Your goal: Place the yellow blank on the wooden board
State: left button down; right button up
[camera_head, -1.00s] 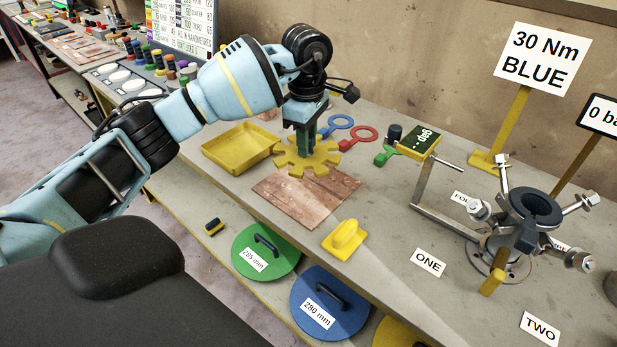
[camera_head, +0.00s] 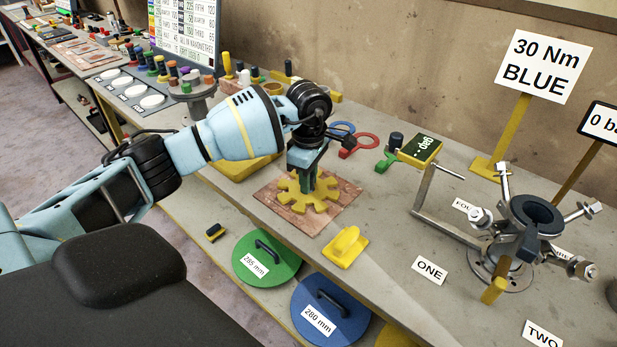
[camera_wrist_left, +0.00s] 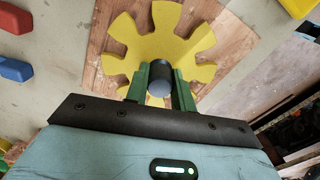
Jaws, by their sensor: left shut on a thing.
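The yellow blank (camera_head: 294,200) is a flat gear-like disc with notches around its rim. In the head view it is over the wooden board (camera_head: 337,209), with board showing around it; I cannot tell whether it touches the board. My left gripper (camera_head: 306,180) is above the blank, pointing down. In the left wrist view, the green fingers of the left gripper (camera_wrist_left: 160,88) are shut on a dark round stub at the middle of the yellow blank (camera_wrist_left: 130,45). The wooden board (camera_wrist_left: 103,22) lies behind the blank there. My right gripper is not in view.
A yellow tray (camera_head: 240,167) stands left of the board, partly hidden by my arm. A yellow handled block (camera_head: 345,247) sits close to the board's front right. Red (camera_head: 365,142) and green ring tools lie behind. A metal clamp fixture (camera_head: 530,225) stands at right.

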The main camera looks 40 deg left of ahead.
pick_arm(q)
jog(key=shift+f, duration=0.1)
jog(key=c, duration=1.2)
grip_release()
notch_tip(320, 180, up, 12)
jog(key=shift+r, duration=0.15)
